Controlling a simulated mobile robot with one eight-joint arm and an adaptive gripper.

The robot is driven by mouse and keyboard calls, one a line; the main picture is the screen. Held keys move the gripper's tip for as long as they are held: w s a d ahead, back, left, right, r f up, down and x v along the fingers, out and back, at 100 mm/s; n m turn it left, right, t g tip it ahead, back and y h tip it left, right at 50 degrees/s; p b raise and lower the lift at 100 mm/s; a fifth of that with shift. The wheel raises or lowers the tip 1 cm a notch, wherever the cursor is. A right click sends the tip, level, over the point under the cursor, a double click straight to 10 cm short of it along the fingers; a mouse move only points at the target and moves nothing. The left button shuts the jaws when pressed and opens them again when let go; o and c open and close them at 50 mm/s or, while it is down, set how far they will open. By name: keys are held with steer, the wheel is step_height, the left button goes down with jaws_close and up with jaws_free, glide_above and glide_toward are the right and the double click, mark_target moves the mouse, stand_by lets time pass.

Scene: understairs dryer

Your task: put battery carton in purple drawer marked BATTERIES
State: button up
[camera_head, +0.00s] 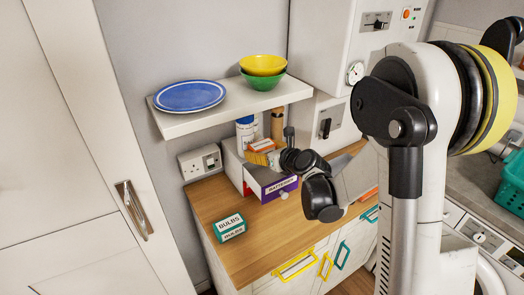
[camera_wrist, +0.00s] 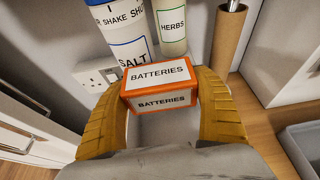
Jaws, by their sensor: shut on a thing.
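The battery carton (camera_wrist: 160,85) is orange with white labels reading BATTERIES. In the wrist view it sits between the two yellow fingers of my gripper (camera_wrist: 162,100), which is shut on it. In the head view the carton (camera_head: 264,145) and my gripper (camera_head: 262,157) are above the small unit on the worktop, behind and above the purple drawer front. The purple drawer marked BATTERIES (camera_head: 281,187) is pulled out toward the front. My gripper and wrist hide much of its inside.
A BULBS carton (camera_head: 229,228) stands on the wooden worktop (camera_head: 265,235). Behind the held carton are a salt container (camera_wrist: 125,35), a herbs jar (camera_wrist: 172,30) and a cardboard tube (camera_wrist: 228,38). A shelf (camera_head: 180,124) with a blue plate and bowls overhangs the unit.

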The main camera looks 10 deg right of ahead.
steer(key=shift+f+b, duration=0.4)
steer(key=shift+f, duration=0.1)
steer(key=shift+f, duration=0.1)
